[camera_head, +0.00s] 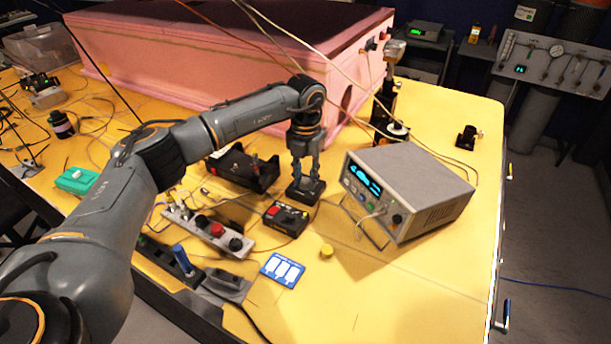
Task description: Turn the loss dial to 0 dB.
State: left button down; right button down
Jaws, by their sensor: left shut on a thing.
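My left arm reaches in from the left, and its gripper (304,178) points straight down at the middle of the table. It is shut on the top of a small dark unit (313,197) that sits on the yellow tabletop. The gripped part, which looks like the loss dial, is hidden between the fingers. Its scale and setting cannot be read from here. My right gripper is not in view.
A grey instrument with a lit display (425,185) stands close to the gripper's right. A black box with a red button (285,218) lies just in front. A pink foam enclosure (220,55) stands behind. The yellow table (400,290) is clear at front right.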

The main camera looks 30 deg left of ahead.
aim_at(306, 180)
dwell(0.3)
pick_arm(q)
jog(key=c, duration=1.1)
grip_release()
jog(key=shift+r, duration=0.1)
notch_tip(306, 180, up, 12)
